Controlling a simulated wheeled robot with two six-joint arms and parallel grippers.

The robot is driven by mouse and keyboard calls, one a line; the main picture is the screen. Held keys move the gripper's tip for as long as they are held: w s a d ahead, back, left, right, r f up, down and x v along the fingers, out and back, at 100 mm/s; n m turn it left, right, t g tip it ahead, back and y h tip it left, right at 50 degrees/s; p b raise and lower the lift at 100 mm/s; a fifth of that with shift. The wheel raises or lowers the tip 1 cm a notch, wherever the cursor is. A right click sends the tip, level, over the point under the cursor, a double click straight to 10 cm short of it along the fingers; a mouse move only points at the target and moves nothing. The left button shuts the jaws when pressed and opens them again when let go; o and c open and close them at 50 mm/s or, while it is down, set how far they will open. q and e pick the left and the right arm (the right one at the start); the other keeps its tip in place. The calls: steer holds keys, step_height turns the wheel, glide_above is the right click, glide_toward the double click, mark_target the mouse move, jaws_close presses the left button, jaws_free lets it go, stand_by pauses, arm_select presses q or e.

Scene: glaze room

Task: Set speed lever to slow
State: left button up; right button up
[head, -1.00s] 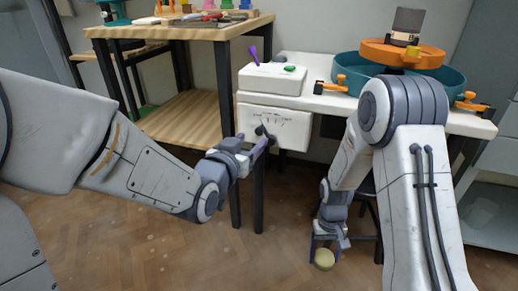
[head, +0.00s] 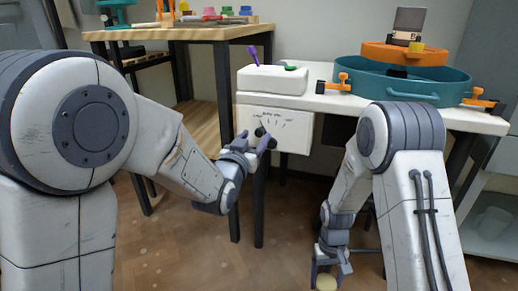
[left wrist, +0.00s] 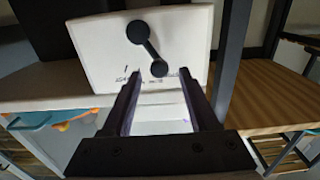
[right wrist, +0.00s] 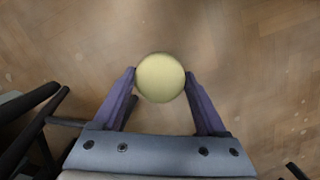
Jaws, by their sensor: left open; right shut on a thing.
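The speed lever is a black arm with a round knob on a white panel (head: 298,132) under the wheel table. In the left wrist view the lever (left wrist: 148,48) runs from its pivot to a knob beside the scale marks. The labels are too small to read. My left gripper (head: 258,140) is open at the panel. In its wrist view the fingers (left wrist: 158,85) stand either side of the knob, with gaps showing. My right gripper (right wrist: 160,85) is shut on a pale yellow round object (right wrist: 160,78), low above the floor; it also shows in the head view (head: 326,283).
The white table carries a teal basin (head: 440,88) with an orange wheel head (head: 390,55) and a white box (head: 272,80) with purple and green items. A wooden workbench (head: 180,34) with tools stands at left. Table legs are close to my left arm.

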mark_target(258, 133)
arm_select(q)
steer(key=shift+b+x, duration=0.4)
steer(key=shift+x, duration=1.6)
arm_select(e)
steer(key=shift+f, duration=0.65)
